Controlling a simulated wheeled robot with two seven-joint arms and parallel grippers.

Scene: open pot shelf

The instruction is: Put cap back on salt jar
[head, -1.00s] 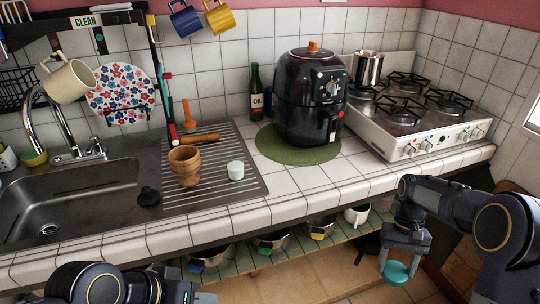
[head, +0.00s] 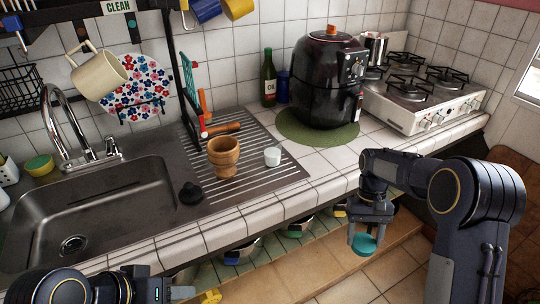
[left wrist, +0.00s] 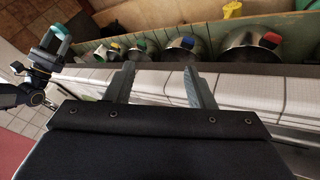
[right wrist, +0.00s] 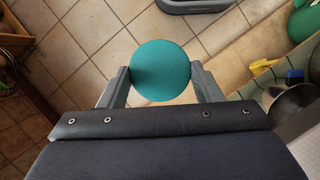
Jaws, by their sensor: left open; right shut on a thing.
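A round teal cap (head: 364,244) is between the fingers of my right gripper (head: 367,232), held in front of and below the counter's front edge. In the right wrist view the cap (right wrist: 160,70) shows as a flat disc, with a fingertip touching each side. A small white jar (head: 272,156) stands on the ribbed drainboard, beside a brown wooden goblet-shaped vessel (head: 224,158); no salt label is readable on either. My left gripper (left wrist: 160,82) is open and empty near the counter's front edge; in the head view it is at the bottom left, partly cut off.
The sink (head: 95,215) is at left, with a black stopper (head: 191,193) on its right rim. A black air fryer (head: 325,82) stands on a green mat (head: 290,130); an oil bottle (head: 268,80) is beside it. Pots sit on the open shelf (head: 340,240) below. The counter's front strip is clear.

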